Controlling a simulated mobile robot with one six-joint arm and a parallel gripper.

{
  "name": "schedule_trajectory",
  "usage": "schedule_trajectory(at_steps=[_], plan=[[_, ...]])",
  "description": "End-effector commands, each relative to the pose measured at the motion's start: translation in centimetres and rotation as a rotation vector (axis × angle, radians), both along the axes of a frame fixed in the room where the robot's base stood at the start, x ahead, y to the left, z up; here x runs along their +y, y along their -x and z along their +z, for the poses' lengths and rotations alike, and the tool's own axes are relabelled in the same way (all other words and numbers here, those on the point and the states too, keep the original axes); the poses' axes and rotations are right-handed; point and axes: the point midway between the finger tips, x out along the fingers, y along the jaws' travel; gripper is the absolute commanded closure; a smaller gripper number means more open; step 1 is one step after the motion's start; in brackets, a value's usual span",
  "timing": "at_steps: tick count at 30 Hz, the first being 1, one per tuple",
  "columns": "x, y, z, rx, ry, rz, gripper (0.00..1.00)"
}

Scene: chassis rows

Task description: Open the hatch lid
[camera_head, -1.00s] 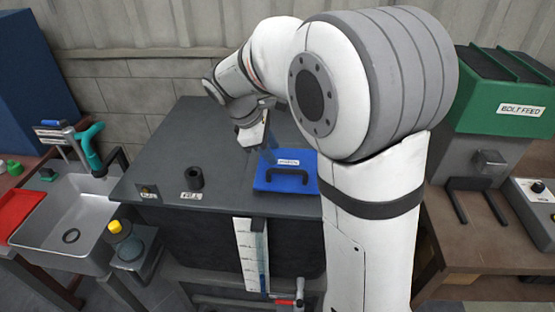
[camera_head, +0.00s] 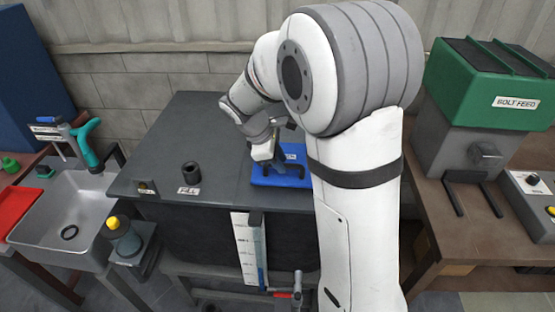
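The blue hatch lid (camera_head: 262,179) lies flat on top of the dark grey tank (camera_head: 165,150). Its dark handle (camera_head: 290,170) stands up from the lid, partly hidden by my gripper and arm. My gripper (camera_head: 274,163) points down over the left part of the lid, at or very close to the handle. Its fingers are small and partly hidden, so I cannot tell whether they are open, or touching the handle. The right side of the lid is behind my arm.
A black fill pipe (camera_head: 191,172) stands on the tank top left of the lid. A sink (camera_head: 75,210) with a teal-handled tap and a yellow-capped bottle (camera_head: 121,235) are at left. The green bolt feed machine (camera_head: 490,90) stands at right. A level gauge (camera_head: 249,245) is on the tank's front.

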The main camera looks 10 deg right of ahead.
Motion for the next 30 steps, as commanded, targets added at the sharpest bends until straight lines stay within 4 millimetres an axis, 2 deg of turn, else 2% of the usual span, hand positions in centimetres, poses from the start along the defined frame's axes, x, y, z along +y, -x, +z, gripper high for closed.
schedule_trajectory(at_steps=[1, 9, 23, 30], plan=[[0.0, 0.0, 0.0, 0.000, 0.000, 0.000, 0.80], [0.0, 0.0, 0.0, -0.001, 0.000, 0.000, 1.00], [0.4, -0.1, 0.2, 0.002, -0.002, 0.007, 1.00], [1.4, -0.6, 1.6, 0.052, -0.015, 0.029, 1.00]])
